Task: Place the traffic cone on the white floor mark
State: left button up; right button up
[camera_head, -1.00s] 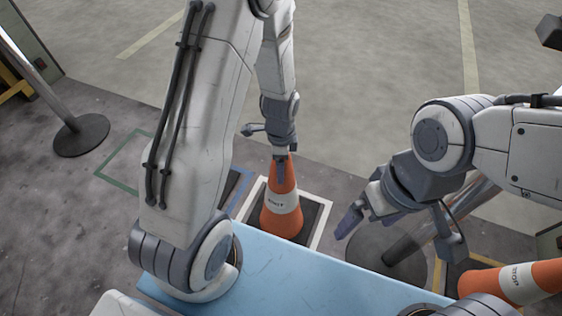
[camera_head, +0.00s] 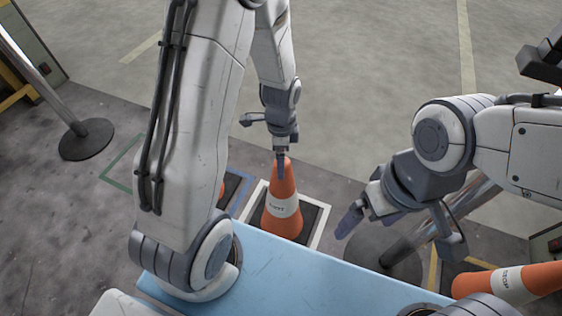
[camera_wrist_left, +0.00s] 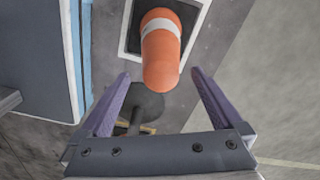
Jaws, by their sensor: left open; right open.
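The orange traffic cone (camera_head: 283,208) with a white band stands upright inside the white square floor mark (camera_head: 321,230), on its dark middle. It also shows from above in the left wrist view (camera_wrist_left: 160,62), where the white mark (camera_wrist_left: 123,42) surrounds its base. My left gripper (camera_head: 281,168) is at the cone's tip from above. In the left wrist view its two purple fingers are spread wide with the cone's tip beyond and between them, apart from both. My right gripper (camera_head: 352,222) is open and empty, to the right of the mark.
Another cone (camera_head: 510,283) lies at the lower right. Something orange (camera_head: 221,188) shows behind my left arm at the blue mark (camera_head: 243,197). A green mark (camera_head: 120,165) lies left. Posts with round bases (camera_head: 87,139) stand left and right. The far floor is clear.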

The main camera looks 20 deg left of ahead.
pick_arm(q)
notch_tip(320, 180, up, 5)
jog(key=shift+r+p, duration=0.1)
jog(key=shift+p, duration=0.75)
pick_arm(e)
notch_tip(320, 180, up, 3)
jog(key=shift+f, duration=0.2)
pick_arm(q)
jog(key=shift+f, duration=0.2)
notch_tip(320, 180, down, 8)
jog(key=b, duration=0.4)
pick_arm(e)
notch_tip(320, 180, down, 4)
jog(key=shift+f, duration=0.1)
pick_arm(q)
jog(key=shift+f, duration=0.15)
pick_arm(e)
jog(key=shift+f, duration=0.1)
